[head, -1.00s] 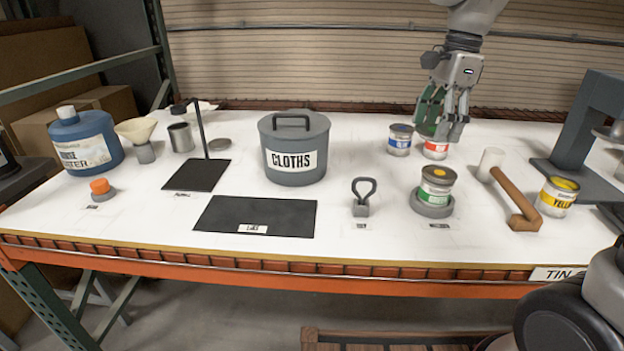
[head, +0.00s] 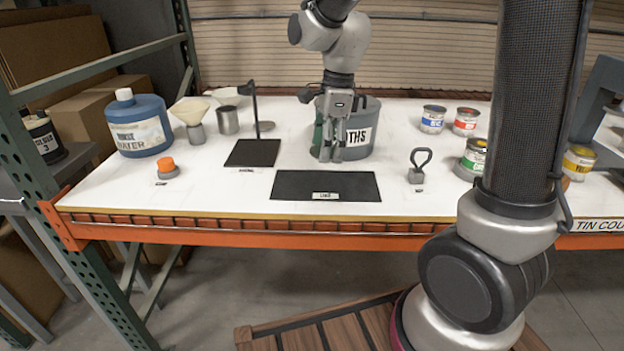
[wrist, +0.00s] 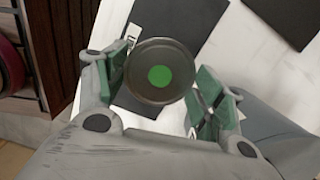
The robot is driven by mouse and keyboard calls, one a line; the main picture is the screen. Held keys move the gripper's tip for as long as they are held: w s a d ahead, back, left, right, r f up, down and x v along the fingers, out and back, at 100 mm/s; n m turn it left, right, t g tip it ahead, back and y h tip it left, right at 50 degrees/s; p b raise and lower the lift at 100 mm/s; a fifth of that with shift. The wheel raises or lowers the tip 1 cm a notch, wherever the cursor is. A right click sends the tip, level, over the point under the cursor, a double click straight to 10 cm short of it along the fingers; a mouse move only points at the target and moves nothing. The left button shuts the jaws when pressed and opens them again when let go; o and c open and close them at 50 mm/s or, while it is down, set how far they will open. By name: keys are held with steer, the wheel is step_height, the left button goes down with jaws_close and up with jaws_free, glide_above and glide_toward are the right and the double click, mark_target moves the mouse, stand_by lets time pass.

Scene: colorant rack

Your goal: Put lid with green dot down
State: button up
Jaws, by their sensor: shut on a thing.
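The lid with the green dot (wrist: 158,76) is a round dark disc, green dot facing the wrist camera. My gripper (head: 327,158) is shut on it, with green-padded fingers on either side of the rim in the wrist view. In the head view the gripper hangs in front of the grey cloths bin (head: 362,132), near the back edge of the black labelled mat (head: 345,187). The lid is hard to make out there. The wrist view shows dark mat surface beyond the lid; the height of the gap cannot be told.
A second black mat (head: 250,153) with a post lies to the left. A grey weight with a loop handle (head: 416,175) stands right of the labelled mat. Blue (head: 432,120) and red (head: 466,122) tins stand at the back right. My arm partly hides the green-labelled tin (head: 473,158).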

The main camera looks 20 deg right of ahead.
mark_target(325, 183)
step_height(325, 183, down, 7)
steer(key=shift+f, duration=0.2)
stand_by(0.3)
steer(key=o, duration=0.7)
steer(key=shift+f, duration=0.1)
steer(key=r, duration=0.4)
steer(key=d+r, duration=0.1)
steer(key=r, duration=0.7)
steer(key=shift+s+d+r, duration=0.15)
steer(key=shift+d, duration=0.15)
steer(key=s+d+r+n+t, duration=0.2)
steer(key=s+d+n, duration=0.4)
steer(key=s+n, duration=0.3)
steer(key=s+d+r+n+t+h, duration=0.1)
steer(key=s+d+r+n+t, duration=0.1)
steer(key=s+d+n, duration=0.4)
steer(key=s+n, duration=0.4)
steer(key=shift+s+d+r, duration=0.2)
steer(key=shift+s+d, duration=0.05)
steer(key=shift+d, duration=0.15)
